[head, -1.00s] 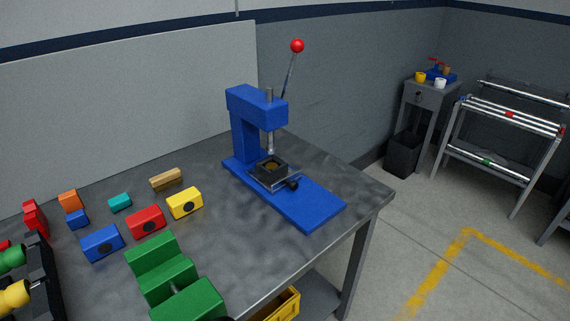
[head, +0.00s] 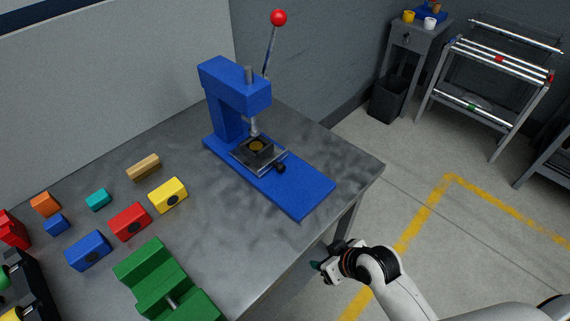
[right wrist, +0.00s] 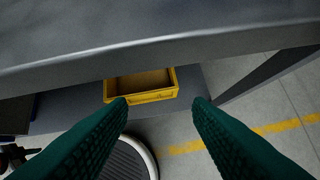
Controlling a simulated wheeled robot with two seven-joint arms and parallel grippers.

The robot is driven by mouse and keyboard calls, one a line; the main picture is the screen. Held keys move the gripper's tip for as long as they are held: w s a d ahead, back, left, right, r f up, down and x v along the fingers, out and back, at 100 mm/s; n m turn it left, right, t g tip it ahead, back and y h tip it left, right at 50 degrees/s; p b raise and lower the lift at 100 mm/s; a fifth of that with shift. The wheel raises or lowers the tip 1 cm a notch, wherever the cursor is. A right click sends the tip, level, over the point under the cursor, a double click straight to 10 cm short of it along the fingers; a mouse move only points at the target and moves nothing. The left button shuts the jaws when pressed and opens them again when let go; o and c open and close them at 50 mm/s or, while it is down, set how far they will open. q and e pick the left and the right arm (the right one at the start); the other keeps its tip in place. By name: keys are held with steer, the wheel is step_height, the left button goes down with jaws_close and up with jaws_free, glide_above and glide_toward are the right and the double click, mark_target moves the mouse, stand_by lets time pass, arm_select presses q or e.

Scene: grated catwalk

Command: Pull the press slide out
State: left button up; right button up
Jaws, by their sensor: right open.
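A blue arbor press (head: 232,87) stands on the grey bench, with a red-knobbed lever (head: 278,18) rising behind it. The press slide (head: 258,152), a metal plate carrying a dark square block, sits on the blue base under the ram. Its black knob (head: 280,167) faces the front right. My right gripper (head: 318,268) is off the bench's front edge, low and well apart from the slide. In the right wrist view its two green fingers (right wrist: 160,103) are spread with nothing between them. My left gripper is not in view.
The bench (head: 225,235) has its front edge between my right gripper and the press. Blue, red and yellow blocks, a green stepped block (head: 150,265) and smaller pieces lie left. A yellow bin (right wrist: 152,94) sits on the lower shelf. Bench top right of the green block is clear.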

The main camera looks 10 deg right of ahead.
mark_target(283, 169)
steer(key=shift+n+t+y, duration=0.3)
steer(key=shift+n+y, duration=0.2)
steer(key=r, duration=0.3)
steer(key=a+r, duration=0.1)
steer(key=r, duration=0.1)
steer(key=shift+w+r+p, duration=0.3)
steer(key=shift+r+p, duration=0.05)
steer(key=shift+p, duration=0.05)
steer(key=shift+n+t+y, duration=0.5)
steer(key=shift+t+y, duration=0.3)
steer(key=shift+y, duration=0.1)
steer(key=w, duration=0.2)
steer(key=w+r, duration=0.1)
steer(key=w, duration=0.3)
steer(key=shift+a+r, duration=0.2)
steer(key=shift+a, duration=0.1)
steer(key=w+d+r+t, duration=0.1)
steer(key=w, duration=0.2)
steer(key=w+d+r+t+y, duration=0.1)
steer(key=w, duration=0.1)
steer(key=w+r+t, duration=0.1)
steer(key=w, duration=0.2)
steer(key=shift+w+d+r, duration=0.35)
steer(key=shift+d, duration=0.05)
steer(key=x, duration=1.2)
steer(key=shift+a+r+p, duration=0.1)
steer(key=shift+r+p, duration=0.1)
steer(key=shift+p, duration=0.2)
steer(key=shift+s, duration=0.1)
